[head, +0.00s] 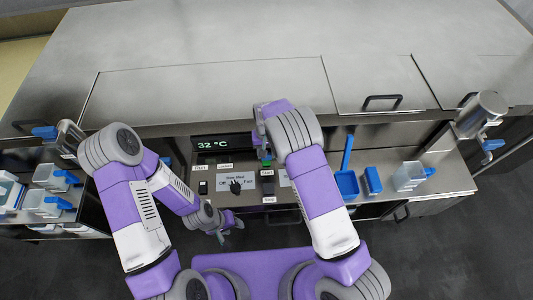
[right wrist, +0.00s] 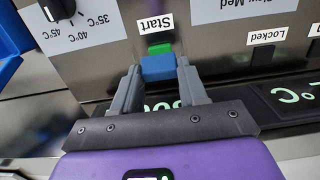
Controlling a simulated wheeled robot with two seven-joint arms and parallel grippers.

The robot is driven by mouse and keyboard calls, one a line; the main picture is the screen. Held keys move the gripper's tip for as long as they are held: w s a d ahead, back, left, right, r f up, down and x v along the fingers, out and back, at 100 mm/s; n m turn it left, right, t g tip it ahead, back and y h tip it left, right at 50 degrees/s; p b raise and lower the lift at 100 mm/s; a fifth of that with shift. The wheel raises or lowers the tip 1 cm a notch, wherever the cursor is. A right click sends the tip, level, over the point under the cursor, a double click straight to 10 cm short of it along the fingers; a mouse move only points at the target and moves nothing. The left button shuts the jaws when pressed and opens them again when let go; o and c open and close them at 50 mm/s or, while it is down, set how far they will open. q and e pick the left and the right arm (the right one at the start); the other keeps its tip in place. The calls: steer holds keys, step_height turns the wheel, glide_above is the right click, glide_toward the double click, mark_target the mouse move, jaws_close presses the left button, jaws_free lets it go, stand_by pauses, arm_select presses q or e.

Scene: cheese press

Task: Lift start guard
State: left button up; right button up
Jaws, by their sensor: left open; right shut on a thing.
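The start guard (right wrist: 158,68) shows in the right wrist view as a small blue block beside a green part (right wrist: 160,48) and the "Start" label (right wrist: 154,23). My right gripper (right wrist: 158,75) is shut on the blue block, one finger on each side. In the head view my right gripper (head: 265,152) is at the panel, and my arm hides much of the guard. My left gripper (head: 222,236) is open and empty, low in front of the panel, left of the right arm.
The control panel has a display reading 32 °C (head: 212,145), a black knob (head: 236,187) and a "Locked" label (right wrist: 267,36). A blue scoop (head: 347,184), a blue block (head: 373,180) and clear containers (head: 408,176) stand to the right. More containers (head: 45,203) stand left.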

steer(key=shift+w+r+g, duration=0.2)
steer(key=shift+w+g, duration=0.25)
steer(key=shift+g, duration=0.25)
steer(key=o, duration=1.1)
steer(key=shift+c, duration=0.2)
steer(key=v, duration=0.7)
steer(key=shift+w+r, duration=0.15)
steer(key=shift+r, duration=0.2)
